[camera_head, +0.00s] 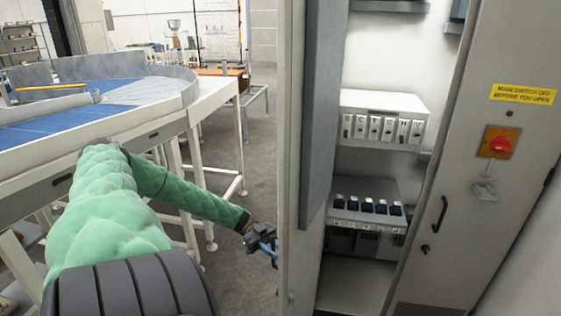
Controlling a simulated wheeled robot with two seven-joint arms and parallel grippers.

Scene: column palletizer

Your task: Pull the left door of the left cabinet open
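The left door (297,220) of the cabinet stands swung open toward me, seen nearly edge-on. A grey panel (325,110) is on its inner side. Behind it the cabinet interior shows a white unit (382,103) with a row of switches and, lower, a grey unit with several dark switches. My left gripper (270,248), at the end of the green-sleeved arm, is just left of the door, low down. Its fingertips are small and partly hidden near the door's edge, so contact and finger opening are unclear. My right gripper is out of view.
The right door (470,200) is shut, with a black handle (440,217), a red rotary switch (497,143) and a yellow label (523,94). A blue conveyor (70,120) on a white frame stands at left. Grey floor (255,175) is clear between conveyor and door.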

